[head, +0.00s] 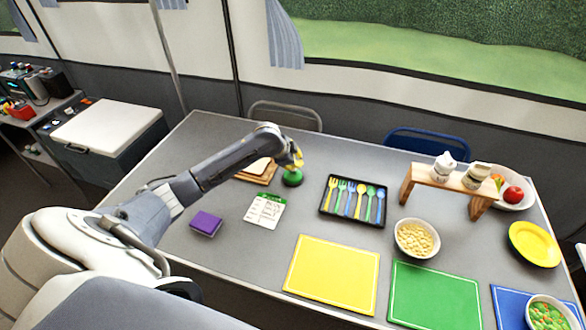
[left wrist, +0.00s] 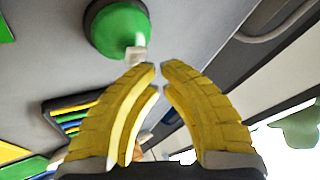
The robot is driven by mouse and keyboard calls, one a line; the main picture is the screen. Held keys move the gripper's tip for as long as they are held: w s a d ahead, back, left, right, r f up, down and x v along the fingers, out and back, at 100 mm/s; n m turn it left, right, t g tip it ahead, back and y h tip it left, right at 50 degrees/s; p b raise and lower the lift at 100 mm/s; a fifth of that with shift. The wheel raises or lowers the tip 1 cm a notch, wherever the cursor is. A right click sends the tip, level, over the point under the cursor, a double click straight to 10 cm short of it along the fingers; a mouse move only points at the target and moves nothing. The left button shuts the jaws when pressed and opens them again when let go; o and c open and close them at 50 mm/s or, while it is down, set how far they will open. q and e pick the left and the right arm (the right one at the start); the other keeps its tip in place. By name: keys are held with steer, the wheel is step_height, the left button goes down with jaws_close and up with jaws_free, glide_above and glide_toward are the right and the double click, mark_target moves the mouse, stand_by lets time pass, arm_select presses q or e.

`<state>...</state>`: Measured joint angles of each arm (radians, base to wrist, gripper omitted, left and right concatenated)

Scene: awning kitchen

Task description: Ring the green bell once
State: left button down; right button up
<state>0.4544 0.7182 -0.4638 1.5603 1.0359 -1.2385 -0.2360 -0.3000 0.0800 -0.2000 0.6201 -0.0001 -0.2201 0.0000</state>
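The green bell (head: 292,179) stands on the grey table, near the far side and left of the cutlery tray. In the left wrist view the green bell (left wrist: 112,30) has a dark base and a small pale knob (left wrist: 136,54). My left gripper (head: 298,160) is right above the bell, with yellow fingers. In the left wrist view my left gripper (left wrist: 159,68) has its tips almost together, with only a thin gap and nothing between them. The tips are close to the knob; I cannot tell whether they touch. My right gripper is not in view.
A wooden board (head: 256,174) lies left of the bell, partly behind my arm. A black tray (head: 352,221) of coloured cutlery is to the right. A notepad (head: 264,210) and purple block (head: 206,224) lie nearer. A wooden stand (head: 447,184) is farther right.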

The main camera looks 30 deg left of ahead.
arm_select(q)
steer(key=shift+f, duration=0.6)
stand_by(0.9)
steer(key=shift+r, duration=1)
steer(key=shift+r, duration=0.15)
steer(key=shift+r, duration=2.35)
steer(key=shift+a, duration=0.1)
